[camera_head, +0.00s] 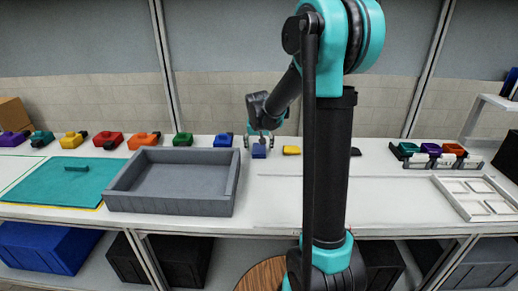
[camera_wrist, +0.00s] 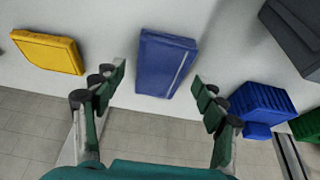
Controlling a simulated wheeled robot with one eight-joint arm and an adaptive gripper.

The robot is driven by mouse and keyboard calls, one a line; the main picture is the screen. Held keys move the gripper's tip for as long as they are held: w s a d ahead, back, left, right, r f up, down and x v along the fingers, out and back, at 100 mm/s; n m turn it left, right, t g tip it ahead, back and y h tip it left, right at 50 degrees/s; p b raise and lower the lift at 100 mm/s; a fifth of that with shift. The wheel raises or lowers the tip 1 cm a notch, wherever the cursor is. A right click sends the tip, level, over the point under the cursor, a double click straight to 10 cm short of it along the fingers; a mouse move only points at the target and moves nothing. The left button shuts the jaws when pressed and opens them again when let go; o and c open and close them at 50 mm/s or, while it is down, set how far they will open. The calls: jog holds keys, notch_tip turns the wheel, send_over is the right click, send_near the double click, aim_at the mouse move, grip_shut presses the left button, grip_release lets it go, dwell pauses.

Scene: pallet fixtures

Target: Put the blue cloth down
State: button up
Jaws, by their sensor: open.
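The blue cloth (camera_head: 259,152), a folded flat block, lies on the white table in the back middle. In the wrist view the blue cloth (camera_wrist: 165,62) sits between and just beyond my fingertips, with light surface showing around it. My gripper (camera_head: 259,139) points down over it, and its two fingers (camera_wrist: 159,80) are spread apart in the wrist view, with gaps on both sides of the cloth. I cannot tell the exact height of the fingertips above the table.
A yellow folded piece (camera_head: 292,150) lies right of the cloth. A blue item (camera_head: 222,141) and a green one (camera_head: 183,140) stand to its left. A grey tray (camera_head: 170,207) is at front left beside a teal mat (camera_head: 38,188).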

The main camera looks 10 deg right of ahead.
jog(key=v, duration=1.1)
jog(key=shift+s, duration=0.1)
